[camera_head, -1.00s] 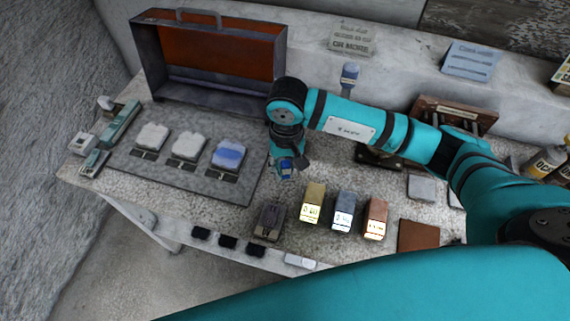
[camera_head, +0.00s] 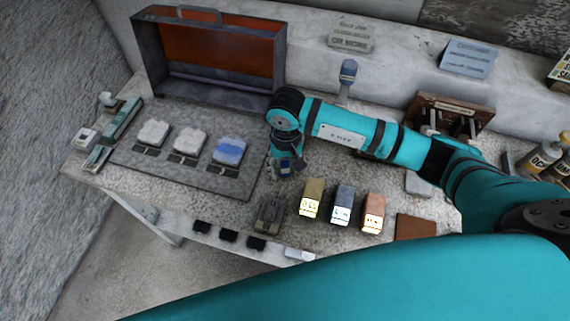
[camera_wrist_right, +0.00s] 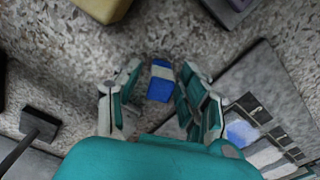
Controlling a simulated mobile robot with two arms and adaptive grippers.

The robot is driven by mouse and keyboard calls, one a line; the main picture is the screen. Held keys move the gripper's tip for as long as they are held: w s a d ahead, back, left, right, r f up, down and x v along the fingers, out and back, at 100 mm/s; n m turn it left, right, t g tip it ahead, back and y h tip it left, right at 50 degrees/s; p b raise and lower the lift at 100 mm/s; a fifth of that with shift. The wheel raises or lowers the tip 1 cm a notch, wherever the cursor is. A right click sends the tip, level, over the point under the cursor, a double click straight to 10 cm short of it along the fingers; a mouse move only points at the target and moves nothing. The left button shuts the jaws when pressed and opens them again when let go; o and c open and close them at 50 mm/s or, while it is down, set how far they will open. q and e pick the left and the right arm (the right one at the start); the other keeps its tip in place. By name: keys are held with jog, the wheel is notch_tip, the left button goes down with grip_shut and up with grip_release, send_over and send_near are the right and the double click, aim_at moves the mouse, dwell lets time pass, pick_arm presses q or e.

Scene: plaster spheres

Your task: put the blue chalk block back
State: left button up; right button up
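A small blue block with a pale band, which looks like the blue chalk block (camera_wrist_right: 160,82), shows between the fingers of my right gripper (camera_wrist_right: 158,72) in the right wrist view. The fingers stand apart with gaps on both sides of the block, so the gripper is open. In the head view the right gripper (camera_head: 286,168) points down at the bench, just right of the grey mat, with a bit of blue (camera_head: 285,167) at its tips. I cannot tell whether the block touches the bench. My left gripper is not in view.
The grey mat (camera_head: 205,183) carries three pale pads, one blue-stained (camera_head: 229,151). Yellow (camera_head: 312,197), blue-grey (camera_head: 343,203) and reddish (camera_head: 373,210) blocks stand in front of the gripper. An open orange-lined case (camera_head: 215,50) stands behind. A dark block (camera_head: 269,213) sits near the front edge.

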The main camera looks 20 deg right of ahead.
aim_at(286, 164)
jog(key=shift+r, duration=0.45)
notch_tip(286, 164, up, 11)
jog(key=b, duration=0.3)
jog(key=shift+r, duration=0.2)
jog(key=shift+s+f, duration=0.1)
jog(key=shift+s, duration=0.05)
